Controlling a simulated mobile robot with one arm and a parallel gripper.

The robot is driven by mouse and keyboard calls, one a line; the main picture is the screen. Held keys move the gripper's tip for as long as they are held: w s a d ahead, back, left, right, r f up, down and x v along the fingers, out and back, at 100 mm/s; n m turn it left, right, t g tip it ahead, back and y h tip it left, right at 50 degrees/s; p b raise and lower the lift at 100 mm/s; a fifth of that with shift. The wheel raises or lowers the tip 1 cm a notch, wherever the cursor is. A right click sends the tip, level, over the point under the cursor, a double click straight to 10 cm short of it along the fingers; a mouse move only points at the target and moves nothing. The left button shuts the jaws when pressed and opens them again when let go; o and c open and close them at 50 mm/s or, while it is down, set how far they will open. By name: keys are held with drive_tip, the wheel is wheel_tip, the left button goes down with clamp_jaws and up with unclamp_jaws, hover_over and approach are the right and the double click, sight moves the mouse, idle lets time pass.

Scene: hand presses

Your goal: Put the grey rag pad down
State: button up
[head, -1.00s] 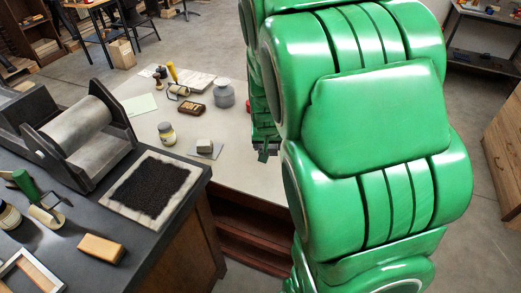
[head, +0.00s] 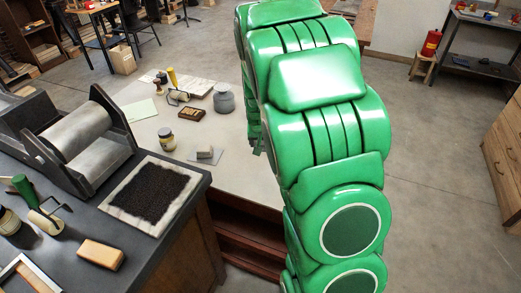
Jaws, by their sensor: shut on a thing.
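My green arm reaches over the pale table (head: 232,175) and hides most of my gripper (head: 257,146). Only a narrow dark green part of the gripper shows at the arm's left edge, over the table's right side. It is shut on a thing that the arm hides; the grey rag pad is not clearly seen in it. A small grey block (head: 205,153) rests on a grey sheet on the table, left of my gripper and apart from it.
The pale table also holds a jar (head: 166,139), a grey lidded pot (head: 223,98), a brown tray (head: 191,113) and a roller (head: 178,96). A dark bench at left carries a press (head: 75,140), an inked slab (head: 150,194) and a wooden block (head: 101,253).

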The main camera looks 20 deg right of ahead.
hover_over(261, 157)
drive_tip(key=shift+w+f, duration=0.1)
drive_tip(key=shift+f, duration=3.8)
drive_tip(key=o, duration=1.2)
drive_tip(key=shift+c, duration=0.2)
drive_tip(key=shift+r, duration=0.1)
drive_tip(key=v, duration=1)
drive_tip(key=shift+v, duration=0.9)
